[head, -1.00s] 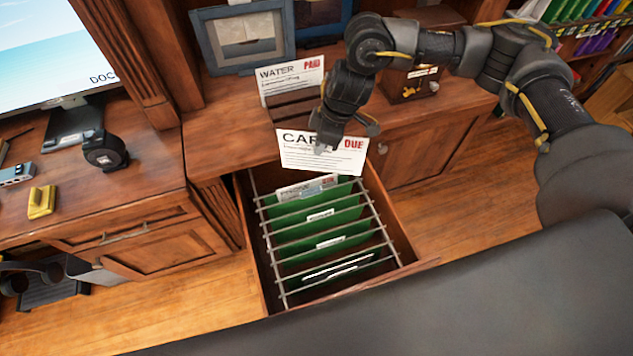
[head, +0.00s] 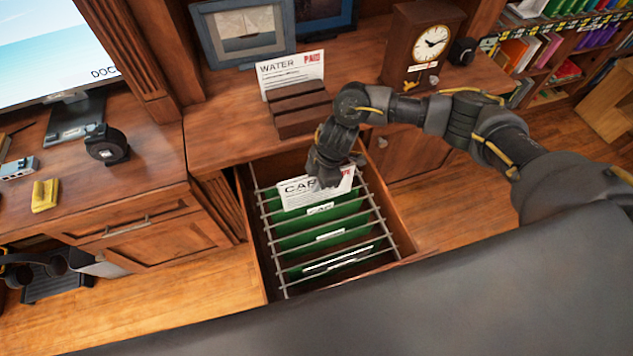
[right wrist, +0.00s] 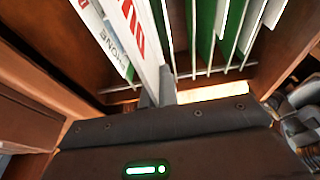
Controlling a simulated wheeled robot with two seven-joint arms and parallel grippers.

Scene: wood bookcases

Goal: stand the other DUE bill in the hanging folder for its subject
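My right gripper (head: 328,176) is shut on the white CAR bill (head: 298,193), marked DUE in red, partly covered by the fingers. The bill is upright at the back of the open drawer (head: 262,275), its lower edge near the rails. A green folder labelled CAR (head: 320,209) hangs just in front; whether the bill is inside it I cannot tell. The right wrist view shows the held bill (right wrist: 146,40) beside a PHONE bill (right wrist: 103,38), with green folders (right wrist: 206,25) to the right.
A WATER bill (head: 290,72) marked PAID stands in a wooden holder (head: 303,117) on the cabinet top. Behind are a picture frame (head: 243,38) and a clock (head: 424,45). Metal rails (head: 381,222) cross the drawer. More labelled folders (head: 330,236) hang towards its front.

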